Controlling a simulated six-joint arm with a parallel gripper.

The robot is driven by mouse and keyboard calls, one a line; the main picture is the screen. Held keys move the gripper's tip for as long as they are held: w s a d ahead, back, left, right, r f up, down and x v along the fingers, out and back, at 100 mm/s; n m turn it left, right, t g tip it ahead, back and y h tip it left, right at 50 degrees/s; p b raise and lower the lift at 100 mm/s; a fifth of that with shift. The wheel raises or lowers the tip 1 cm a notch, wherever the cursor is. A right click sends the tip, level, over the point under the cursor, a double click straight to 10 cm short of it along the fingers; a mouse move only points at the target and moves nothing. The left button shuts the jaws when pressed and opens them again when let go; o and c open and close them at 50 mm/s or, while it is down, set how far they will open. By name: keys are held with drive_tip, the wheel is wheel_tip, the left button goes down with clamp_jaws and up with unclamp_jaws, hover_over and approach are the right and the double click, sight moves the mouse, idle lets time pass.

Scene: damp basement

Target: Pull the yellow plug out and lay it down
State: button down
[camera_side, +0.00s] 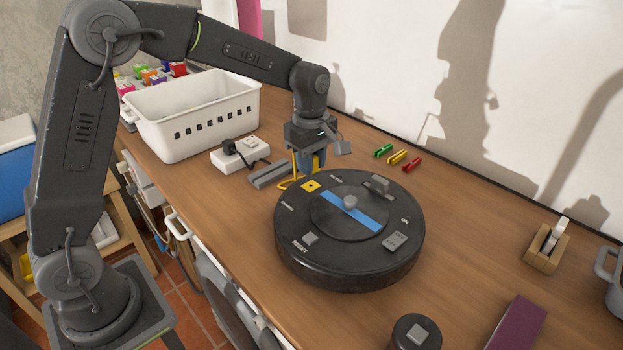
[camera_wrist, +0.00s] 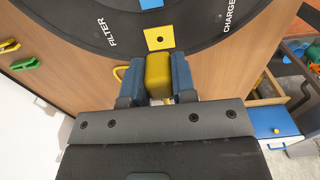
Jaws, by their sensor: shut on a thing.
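My gripper (camera_side: 312,166) points down at the far edge of a round black device (camera_side: 300,262). Its blue fingers are shut on the yellow plug (camera_wrist: 158,75), which also shows in the side view (camera_side: 316,162). The plug is apart from the yellow square socket (camera_wrist: 159,38), whose dark centre hole is uncovered; the socket also shows in the side view (camera_side: 311,186). A yellow cable (camera_side: 288,185) curves beside the device below my gripper. The plug's lower end is hidden, and I cannot tell its exact height.
A grey bar-shaped block (camera_side: 268,175) lies left of my gripper, beside a white power strip (camera_side: 240,153) and a white basket (camera_side: 190,115). Green, yellow and red clips (camera_side: 397,157) lie behind the device. Bare wooden table (camera_side: 470,215) lies to the right.

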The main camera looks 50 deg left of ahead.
drive_tip(key=shift+r, duration=1.1)
drive_tip(key=shift+s+a, duration=0.1)
drive_tip(key=shift+a, duration=0.15)
drive_tip(key=s+a+f, duration=0.2)
drive_tip(key=s+a, duration=1.6)
drive_tip(key=s, duration=0.2)
hover_over(238, 214)
wheel_tip(238, 214, down, 7)
drive_tip(key=shift+d+r, duration=0.1)
drive_tip(key=shift+r, duration=0.1)
drive_tip(key=shift+f, duration=2)
